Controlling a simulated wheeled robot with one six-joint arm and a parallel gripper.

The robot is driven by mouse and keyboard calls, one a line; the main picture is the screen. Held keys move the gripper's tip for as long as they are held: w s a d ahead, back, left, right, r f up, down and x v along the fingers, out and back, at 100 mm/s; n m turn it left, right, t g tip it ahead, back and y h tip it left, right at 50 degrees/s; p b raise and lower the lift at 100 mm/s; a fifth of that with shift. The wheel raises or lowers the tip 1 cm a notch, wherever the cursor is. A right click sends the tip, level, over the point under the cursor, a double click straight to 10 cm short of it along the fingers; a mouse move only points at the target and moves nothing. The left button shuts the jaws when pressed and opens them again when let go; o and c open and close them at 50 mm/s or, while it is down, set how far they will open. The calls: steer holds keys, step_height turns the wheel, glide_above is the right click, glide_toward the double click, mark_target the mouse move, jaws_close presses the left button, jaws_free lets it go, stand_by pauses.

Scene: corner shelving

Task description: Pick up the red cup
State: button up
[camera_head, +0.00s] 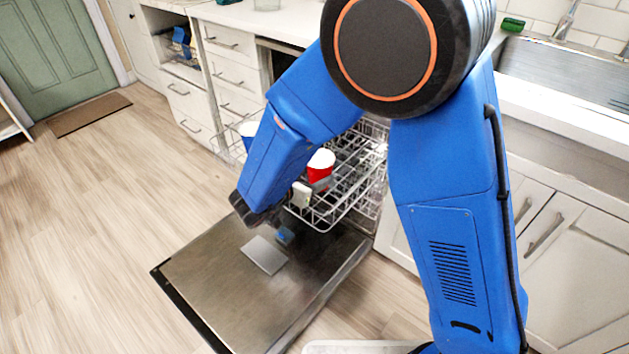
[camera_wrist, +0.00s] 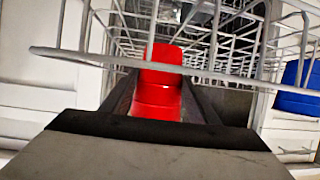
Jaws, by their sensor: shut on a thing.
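The red cup (camera_head: 320,166) with a white top shows in the head view at the dishwasher's pulled-out wire rack, just right of my forearm. In the wrist view the red cup (camera_wrist: 157,88) lies between the two dark fingers of my gripper (camera_wrist: 160,105), which are shut on it. A rack wire crosses in front of the cup there.
The wire rack (camera_head: 345,196) surrounds the cup area, with wires close to my gripper. A blue cup (camera_head: 248,133) stands left of my forearm and shows at right in the wrist view (camera_wrist: 298,88). The open dishwasher door (camera_head: 215,285) lies below. Floor is clear at left.

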step_height(320, 180, up, 7)
stand_by(0.7)
stand_by(1.1)
